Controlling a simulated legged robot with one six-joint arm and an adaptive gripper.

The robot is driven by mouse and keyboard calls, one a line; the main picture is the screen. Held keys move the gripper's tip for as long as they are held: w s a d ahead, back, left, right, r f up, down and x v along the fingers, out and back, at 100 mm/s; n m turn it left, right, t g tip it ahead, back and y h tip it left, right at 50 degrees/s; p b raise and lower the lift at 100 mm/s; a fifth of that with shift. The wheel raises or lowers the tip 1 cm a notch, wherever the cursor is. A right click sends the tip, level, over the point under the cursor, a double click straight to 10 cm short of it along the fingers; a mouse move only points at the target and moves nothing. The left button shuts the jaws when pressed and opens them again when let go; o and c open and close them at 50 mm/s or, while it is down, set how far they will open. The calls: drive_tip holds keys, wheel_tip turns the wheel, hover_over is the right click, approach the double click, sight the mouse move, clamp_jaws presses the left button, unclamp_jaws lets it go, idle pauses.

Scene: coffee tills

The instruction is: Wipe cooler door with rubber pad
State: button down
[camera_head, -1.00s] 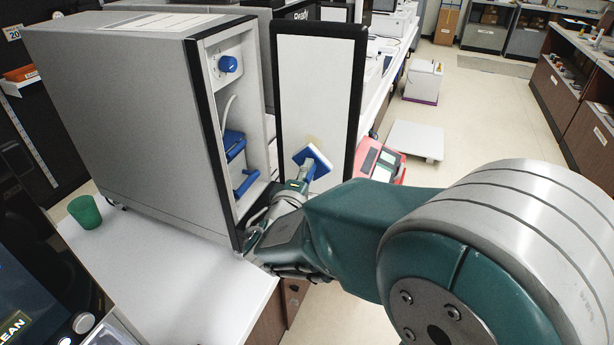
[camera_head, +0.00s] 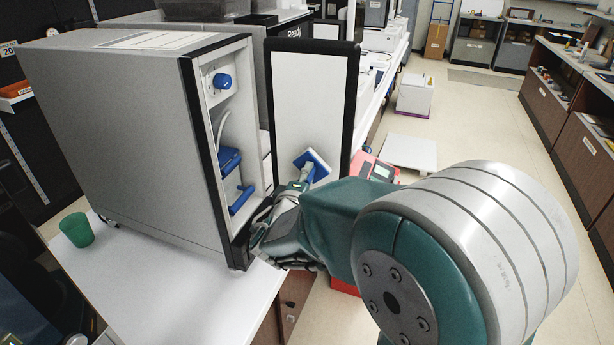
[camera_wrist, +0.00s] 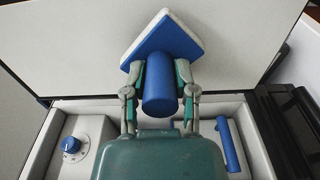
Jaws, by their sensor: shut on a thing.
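The cooler door (camera_head: 308,102) stands open, a white panel with a black frame, at the right of the grey cooler (camera_head: 120,130). The rubber pad (camera_head: 314,165), blue with a white face, is in front of the door's lower part; its handle runs down to my gripper (camera_head: 300,189). In the wrist view my gripper (camera_wrist: 158,85) is shut on the pad's blue cylindrical handle, and the pad (camera_wrist: 166,45) is tilted with its white face toward the door panel (camera_wrist: 90,40). I cannot tell whether the face touches the door. The fingertips are partly hidden by the handle.
The open cooler holds a blue knob (camera_head: 222,81) and blue-handled parts (camera_head: 241,200). A green cup (camera_head: 77,229) stands on the white counter (camera_head: 190,290) at the left. A red card terminal (camera_head: 377,167) is behind my arm.

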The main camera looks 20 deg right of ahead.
drive_tip(key=shift+x, duration=1.05)
idle(0.4)
drive_tip(key=shift+w+d, duration=0.15)
drive_tip(key=shift+d, duration=0.05)
idle(1.3)
drive_tip(key=v, duration=0.6)
idle(0.5)
drive_tip(key=shift+a, duration=0.15)
